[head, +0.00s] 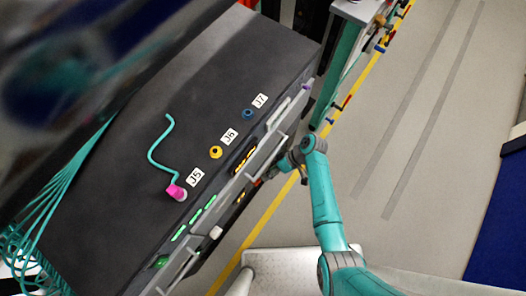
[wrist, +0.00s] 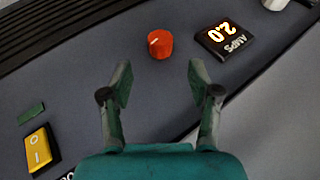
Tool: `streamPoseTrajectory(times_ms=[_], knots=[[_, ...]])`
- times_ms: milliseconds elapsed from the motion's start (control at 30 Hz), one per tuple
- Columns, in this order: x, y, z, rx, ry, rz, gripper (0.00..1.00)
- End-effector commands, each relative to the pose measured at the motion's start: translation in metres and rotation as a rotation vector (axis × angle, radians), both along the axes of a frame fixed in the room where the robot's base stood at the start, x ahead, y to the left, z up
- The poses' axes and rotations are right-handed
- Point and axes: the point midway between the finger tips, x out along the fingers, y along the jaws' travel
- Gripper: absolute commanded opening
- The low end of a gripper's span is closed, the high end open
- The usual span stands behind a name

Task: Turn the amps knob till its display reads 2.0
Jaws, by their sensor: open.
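The red amps knob (wrist: 159,44) with a pale pointer line stands on the dark grey panel in the wrist view. Beside it on the right is the amps display (wrist: 223,38), tilted in the picture, with lit digits that read 2.0. My gripper (wrist: 158,78) is open and empty, its two fingers spread apart below the knob in the picture, not around it. In the head view my gripper (head: 289,164) is at the front face of the dark cabinet, and the knob cannot be made out there.
A yellow rocker switch (wrist: 39,148) is at lower left in the wrist view, and a metal cylinder (wrist: 275,4) at top right. The cabinet top (head: 115,205) has sockets J5, J6 and J7, with a pink plug (head: 175,192) at J5. Open floor (head: 420,130) lies to the right.

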Motion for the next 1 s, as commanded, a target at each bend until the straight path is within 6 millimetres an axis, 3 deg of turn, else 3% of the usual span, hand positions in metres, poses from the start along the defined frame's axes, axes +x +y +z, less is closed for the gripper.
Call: streamPoseTrajectory(times_ms=[300,1000], knots=[[0.007,-0.026,0.031,0.000,0.001,-0.001,0.61],[0.008,-0.028,0.033,-0.001,0.000,-0.001,0.61]])
